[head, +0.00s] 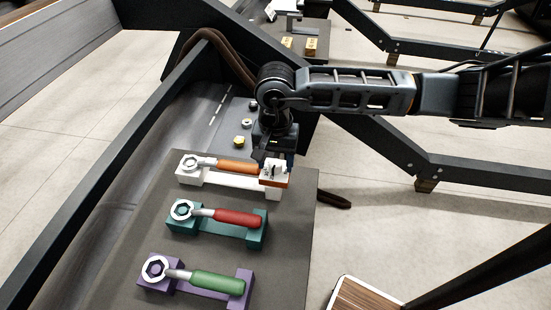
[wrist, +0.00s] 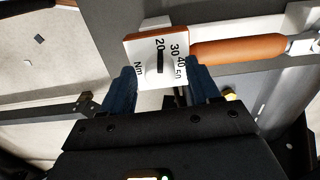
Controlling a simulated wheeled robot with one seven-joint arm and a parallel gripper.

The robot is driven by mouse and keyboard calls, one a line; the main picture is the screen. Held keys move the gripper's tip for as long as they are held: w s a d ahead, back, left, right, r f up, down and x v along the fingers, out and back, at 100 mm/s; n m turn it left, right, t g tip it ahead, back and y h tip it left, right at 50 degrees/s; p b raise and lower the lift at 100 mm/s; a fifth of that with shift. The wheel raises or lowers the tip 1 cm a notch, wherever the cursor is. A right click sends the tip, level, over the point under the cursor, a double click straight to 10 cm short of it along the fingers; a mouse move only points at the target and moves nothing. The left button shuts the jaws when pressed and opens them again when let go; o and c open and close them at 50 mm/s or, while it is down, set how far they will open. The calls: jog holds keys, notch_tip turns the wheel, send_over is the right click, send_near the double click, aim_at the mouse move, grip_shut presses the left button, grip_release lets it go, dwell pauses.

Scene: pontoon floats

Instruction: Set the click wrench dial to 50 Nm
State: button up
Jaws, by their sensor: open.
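The click wrench with an orange handle (head: 237,167) lies in a white holder (head: 189,177); the handle also shows in the wrist view (wrist: 238,47). At its handle end is a white dial face (head: 274,172) with an orange edge. In the wrist view the dial face (wrist: 143,58) shows Nm, 20, 30, 40 and 50. A pale knob with a black mark (wrist: 160,64) sits on it, the mark in line with 20. My gripper (wrist: 163,84) is open, its dark blue fingers apart at either side of the knob. Contact cannot be told. In the head view my gripper (head: 275,154) is above the dial.
A red-handled wrench (head: 237,217) in a teal holder and a green-handled wrench (head: 216,282) in a purple holder lie nearer on the same grey surface (head: 292,240). Several small bolts (head: 239,141) stand beyond. Dark beams (head: 105,127) flank the work area.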

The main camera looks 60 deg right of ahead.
jog(key=c, duration=1)
jog(key=shift+c, duration=0.2)
